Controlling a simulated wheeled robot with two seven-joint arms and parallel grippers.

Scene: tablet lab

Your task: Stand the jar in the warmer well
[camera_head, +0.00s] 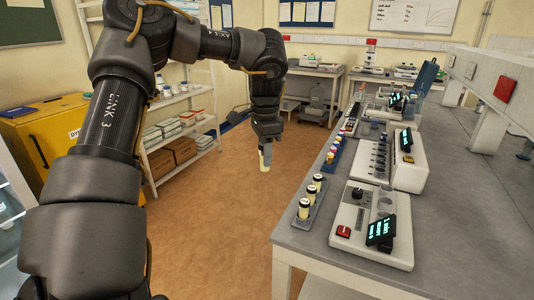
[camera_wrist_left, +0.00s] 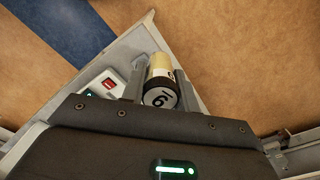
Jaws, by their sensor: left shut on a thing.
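My left gripper (camera_head: 265,143) is shut on a jar (camera_head: 265,161) and holds it over the open floor, left of the bench. In the left wrist view the jar (camera_wrist_left: 161,82) has a cream body and a dark lid with a white numbered disc; it sits between the two fingers (camera_wrist_left: 160,76). A white unit with dark wells in a row (camera_head: 380,158) stands on the bench, and a nearer white unit (camera_head: 346,222) has a display and a red button. I cannot tell which is the warmer. My right gripper is not in view.
A grey rack (camera_head: 296,215) with several cream jars stands along the bench's left edge. Behind it is a row of small coloured-top containers (camera_head: 335,153). The bench top (camera_head: 460,190) is clear at right. Shelves with boxes (camera_head: 183,135) stand at the left.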

